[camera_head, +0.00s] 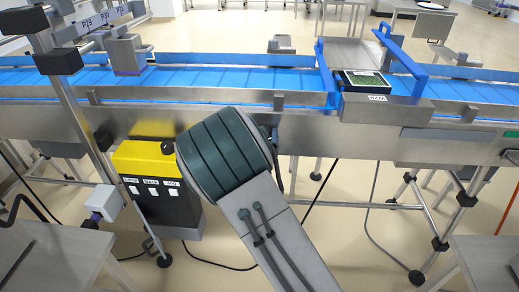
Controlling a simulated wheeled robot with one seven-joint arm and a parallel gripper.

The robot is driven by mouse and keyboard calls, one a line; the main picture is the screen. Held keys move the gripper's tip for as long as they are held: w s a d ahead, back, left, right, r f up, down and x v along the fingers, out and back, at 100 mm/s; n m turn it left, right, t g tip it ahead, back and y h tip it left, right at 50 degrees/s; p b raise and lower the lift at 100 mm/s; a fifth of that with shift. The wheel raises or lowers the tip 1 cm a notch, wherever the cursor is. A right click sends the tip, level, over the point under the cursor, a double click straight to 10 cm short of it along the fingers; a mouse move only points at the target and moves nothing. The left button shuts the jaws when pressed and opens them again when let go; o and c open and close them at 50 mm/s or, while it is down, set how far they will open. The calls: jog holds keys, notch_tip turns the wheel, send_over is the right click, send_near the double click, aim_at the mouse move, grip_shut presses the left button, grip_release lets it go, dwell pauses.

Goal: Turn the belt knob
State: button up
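I cannot make out for sure which part is the belt knob. A yellow and black control box (140,158) stands below the conveyor at left, with white labels on its front. A small round black part (168,148) shows at its upper right, close to my arm, and may be a knob. My arm rises from the bottom centre, and its thick dark-green joint covers the conveyor's front side just right of the box. My gripper is hidden behind this joint, so its fingers and what they touch do not show.
The blue conveyor belt (220,78) runs across the view behind a metal front rail. A blue frame (400,52) stands over a dark green tray (364,80) on the belt. Grey tables stand at lower left and lower right. Cables lie on the floor.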

jog(key=m+b, duration=0.3)
jog(key=b, duration=0.1)
jog(key=m+b, duration=0.3)
jog(key=b, duration=0.1)
jog(key=m+b, duration=0.3)
jog(key=b, duration=0.1)
jog(key=shift+d+f, duration=0.15)
jog(key=shift+d, duration=0.1)
jog(key=o, duration=0.8)
jog(key=shift+c, duration=0.2)
jog(key=s, duration=1.4)
jog(key=shift+a+p, duration=0.25)
jog(key=shift+p, duration=0.15)
